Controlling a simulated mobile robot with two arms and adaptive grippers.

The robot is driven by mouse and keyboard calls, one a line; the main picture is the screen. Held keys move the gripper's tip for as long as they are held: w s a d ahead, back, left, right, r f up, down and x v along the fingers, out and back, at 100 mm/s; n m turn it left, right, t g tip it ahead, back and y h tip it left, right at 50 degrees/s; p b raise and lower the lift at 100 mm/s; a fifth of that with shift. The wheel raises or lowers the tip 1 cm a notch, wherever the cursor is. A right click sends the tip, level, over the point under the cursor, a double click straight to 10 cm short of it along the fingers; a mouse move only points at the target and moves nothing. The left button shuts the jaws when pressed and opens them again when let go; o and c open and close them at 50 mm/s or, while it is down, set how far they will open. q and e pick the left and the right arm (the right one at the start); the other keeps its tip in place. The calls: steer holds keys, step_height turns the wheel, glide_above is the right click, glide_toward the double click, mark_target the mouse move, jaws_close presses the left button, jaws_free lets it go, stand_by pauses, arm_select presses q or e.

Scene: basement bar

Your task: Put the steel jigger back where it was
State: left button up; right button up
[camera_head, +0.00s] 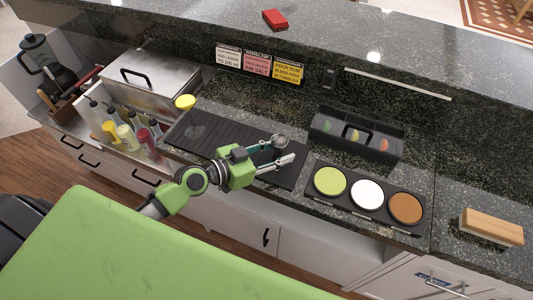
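My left gripper (283,151) reaches in from the left over the right part of the black ribbed bar mat (205,132). Its two fingers are apart. A small round steel cup, which looks like the jigger (281,141), shows at the fingertips, beside the upper finger. The finger hides part of it, and I cannot tell whether the gripper grips it or whether it touches the mat. My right gripper is not in view.
Right of the mat are a black tray with three coloured rounds (367,193), a dark garnish box (355,137) and a wooden-topped block (491,226). Bottles (125,132) and a steel lidded box (150,78) stand left. A red item (275,19) lies on the upper ledge.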

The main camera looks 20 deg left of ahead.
arm_select(q)
steer(key=b+v, duration=0.2)
steer(key=v, duration=0.3)
steer(key=b+v, duration=0.2)
steer(key=v, duration=0.2)
steer(key=shift+s+a+f, duration=0.1)
steer(key=shift+s+a, duration=0.1)
steer(key=shift+s, duration=0.2)
steer(key=shift+s+a+r+b, duration=0.25)
steer(key=shift+s+a+b, duration=0.25)
steer(key=shift+b, duration=0.1)
steer(key=shift+s+r, duration=0.25)
steer(key=shift+a+r, duration=0.1)
